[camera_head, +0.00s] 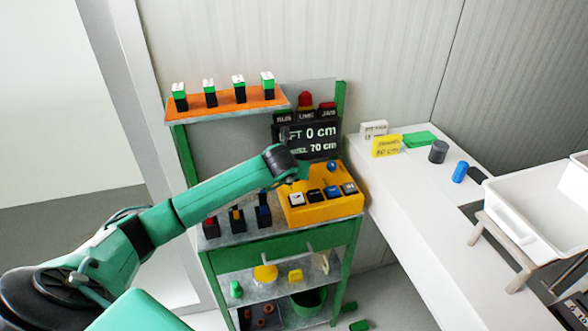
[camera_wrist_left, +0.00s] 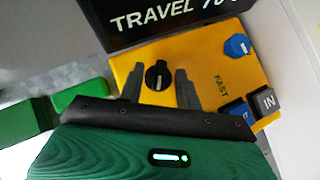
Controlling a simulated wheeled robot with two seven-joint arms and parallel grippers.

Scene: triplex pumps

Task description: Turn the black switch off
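The black switch (camera_wrist_left: 158,76) is a round rotary knob with a small pale mark, on top of the yellow control box (camera_wrist_left: 215,70). The box also shows in the head view (camera_head: 322,212). My left gripper (camera_wrist_left: 160,70) is open, with one finger on each side of the knob in the wrist view; I cannot tell whether they touch it. In the head view my left gripper (camera_head: 303,171) is over the back left of the box and hides the knob. My right gripper is in neither view.
A blue knob (camera_head: 331,166) and several push buttons (camera_head: 314,196) share the box. A black display sign (camera_head: 318,140) stands close behind it. An orange shelf (camera_head: 228,107) with small blocks is at upper left. A white table (camera_head: 440,230) stands to the right.

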